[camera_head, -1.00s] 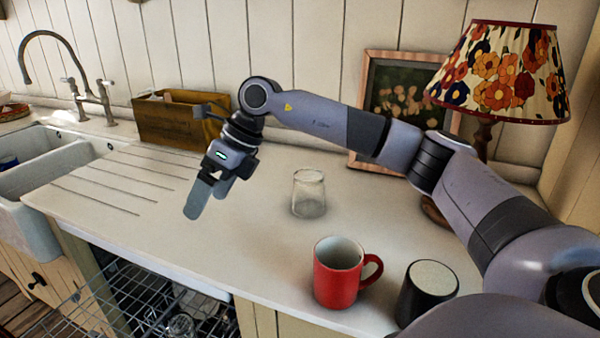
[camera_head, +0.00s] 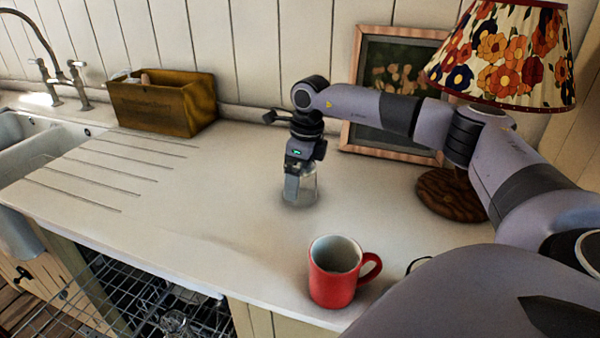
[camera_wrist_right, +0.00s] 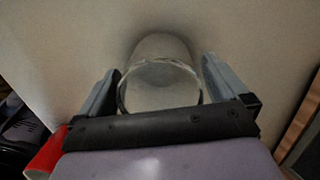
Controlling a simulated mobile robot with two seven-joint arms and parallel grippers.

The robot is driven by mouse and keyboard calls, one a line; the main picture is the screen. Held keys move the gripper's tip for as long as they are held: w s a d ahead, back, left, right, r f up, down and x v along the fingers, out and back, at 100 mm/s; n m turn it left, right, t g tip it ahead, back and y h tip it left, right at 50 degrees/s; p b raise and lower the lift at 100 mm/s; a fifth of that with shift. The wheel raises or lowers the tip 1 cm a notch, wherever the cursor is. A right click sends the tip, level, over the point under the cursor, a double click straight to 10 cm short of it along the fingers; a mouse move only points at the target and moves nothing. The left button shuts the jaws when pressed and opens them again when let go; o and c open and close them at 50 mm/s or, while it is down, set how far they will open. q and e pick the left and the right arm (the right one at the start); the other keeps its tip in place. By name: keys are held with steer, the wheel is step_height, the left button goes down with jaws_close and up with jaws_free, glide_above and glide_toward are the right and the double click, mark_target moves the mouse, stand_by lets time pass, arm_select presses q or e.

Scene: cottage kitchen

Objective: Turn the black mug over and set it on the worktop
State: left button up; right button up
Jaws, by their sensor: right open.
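The black mug (camera_head: 419,264) stands on the worktop (camera_head: 225,240) right of the red mug. Only a thin dark edge of it shows; my right arm hides the rest, so which way up it is cannot be told now. My right gripper (camera_head: 299,198) is at the clear glass (camera_head: 309,189), pointing down. In the right wrist view the open fingers (camera_wrist_right: 160,85) lie on either side of the glass (camera_wrist_right: 162,70), with gaps visible on both sides. The glass stands on the worktop. My left gripper is not in view.
A red mug (camera_head: 335,272) stands near the front edge. A lamp (camera_head: 500,55) and a picture frame (camera_head: 393,152) stand behind my right arm. A wooden box (camera_head: 163,104) is at the back left. An open dishwasher rack (camera_head: 130,300) lies below. The left worktop is clear.

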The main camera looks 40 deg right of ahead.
steer(key=shift+f, duration=0.55)
steer(key=shift+r, duration=0.1)
steer(key=c, duration=1.1)
steer(key=shift+w+r, duration=0.1)
step_height(320, 180, up, 20)
